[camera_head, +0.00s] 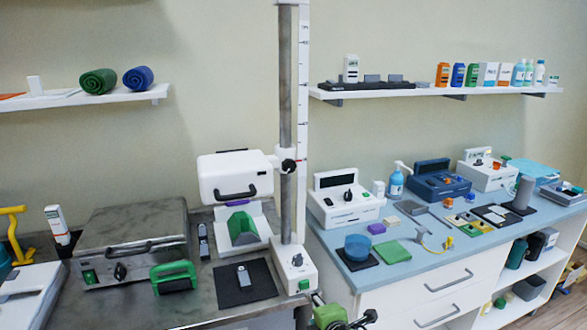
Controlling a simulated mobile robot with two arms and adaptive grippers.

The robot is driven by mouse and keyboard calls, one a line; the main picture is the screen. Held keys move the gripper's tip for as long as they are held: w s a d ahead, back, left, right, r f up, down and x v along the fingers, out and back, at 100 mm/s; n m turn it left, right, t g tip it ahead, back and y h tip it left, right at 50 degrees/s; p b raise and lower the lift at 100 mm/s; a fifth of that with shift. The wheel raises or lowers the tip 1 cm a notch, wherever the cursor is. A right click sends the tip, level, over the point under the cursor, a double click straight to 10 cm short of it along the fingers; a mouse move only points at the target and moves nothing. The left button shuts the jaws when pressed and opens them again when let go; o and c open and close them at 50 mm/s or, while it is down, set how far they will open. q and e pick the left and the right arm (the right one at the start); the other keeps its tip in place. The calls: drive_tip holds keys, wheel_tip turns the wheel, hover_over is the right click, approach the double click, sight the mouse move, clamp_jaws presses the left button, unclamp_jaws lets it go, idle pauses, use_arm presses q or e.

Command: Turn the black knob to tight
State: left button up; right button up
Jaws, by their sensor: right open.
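A black knob (288,166) sits on the sliding bracket of the upright steel column (286,90). The bracket carries a white box (234,177) with a black handle to the left of the column. No tight or loose marking can be read on the knob at this size. My right gripper (349,319) shows at the bottom edge, partly cut off by the frame. My left gripper is out of view.
Other dark knobs show on the column's white base (296,265), a steel unit (133,245) and a white device (343,204). A green-handled tool (174,277) lies in front. A blue-topped counter (440,245) with several items stands right.

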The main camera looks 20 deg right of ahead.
drive_tip(key=w+r+n+t+p, duration=0.1)
drive_tip(key=w+r+n+t, duration=0.15)
drive_tip(key=r, duration=0.55)
drive_tip(key=w+r+n+t, duration=0.1)
drive_tip(key=r+n, duration=0.2)
drive_tip(key=r, duration=0.5)
drive_tip(key=n+t+y+p, duration=0.1)
drive_tip(key=n+t+p, duration=0.15)
drive_tip(key=n, duration=0.55)
approach(290, 168)
drive_tip(key=w+p, duration=0.2)
drive_tip(key=w, duration=0.7)
drive_tip(key=shift+a, duration=0.1)
drive_tip(key=shift+s, duration=0.1)
drive_tip(key=c, duration=1.1)
